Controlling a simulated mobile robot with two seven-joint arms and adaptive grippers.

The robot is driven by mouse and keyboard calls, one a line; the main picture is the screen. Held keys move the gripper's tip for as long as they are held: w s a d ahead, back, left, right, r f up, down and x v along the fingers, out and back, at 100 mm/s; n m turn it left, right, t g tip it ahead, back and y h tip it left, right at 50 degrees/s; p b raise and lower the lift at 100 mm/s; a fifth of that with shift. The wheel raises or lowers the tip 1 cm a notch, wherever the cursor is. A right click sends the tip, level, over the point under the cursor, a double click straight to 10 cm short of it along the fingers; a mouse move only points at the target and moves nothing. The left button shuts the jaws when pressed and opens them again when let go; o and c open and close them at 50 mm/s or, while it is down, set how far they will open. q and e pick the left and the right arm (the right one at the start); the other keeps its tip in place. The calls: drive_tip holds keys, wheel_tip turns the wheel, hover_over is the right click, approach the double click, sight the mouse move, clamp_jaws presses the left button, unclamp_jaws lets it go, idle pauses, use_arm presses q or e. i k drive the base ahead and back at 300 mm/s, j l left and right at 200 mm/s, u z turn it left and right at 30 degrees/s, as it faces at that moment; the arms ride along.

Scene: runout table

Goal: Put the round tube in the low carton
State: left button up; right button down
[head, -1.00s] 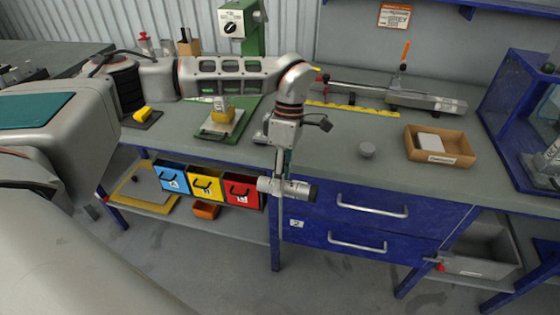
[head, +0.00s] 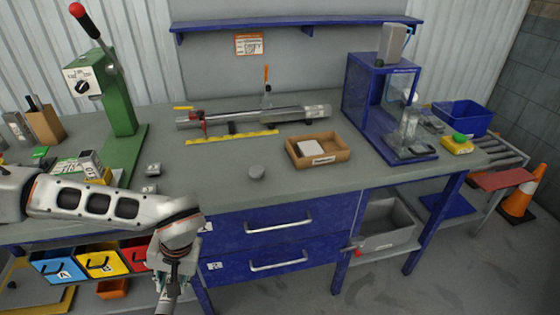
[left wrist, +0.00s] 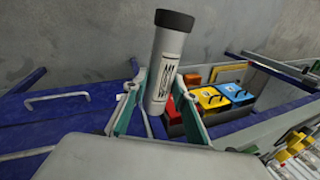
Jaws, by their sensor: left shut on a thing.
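The round tube (left wrist: 167,62) is a light grey cylinder with a dark end cap, seen in the left wrist view. My left gripper (left wrist: 160,108) is shut on it, with one finger on each side. In the head view my left gripper (head: 167,288) hangs at the lower left, in front of the bench's front edge; the tube cannot be made out clearly there. The low carton (head: 338,156) is a shallow, open brown box with a white label, on the bench to the right. A white block (head: 313,150) lies in it. My right gripper is not in view.
A long clamp fixture (head: 255,117) and yellow ruler (head: 232,137) lie behind. A blue frame (head: 365,110) stands right of the carton. A green press (head: 120,110) stands left.

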sight(331, 150)
drive_tip(key=l+u, duration=0.3)
drive_tip(key=i+l+u, duration=0.1)
drive_tip(key=u, duration=0.25)
drive_tip(key=l+u, duration=0.3)
drive_tip(key=l, duration=1.2)
drive_tip(key=k+l+u, duration=0.1)
drive_tip(key=l, duration=1.45)
drive_tip(key=k+u, duration=0.05)
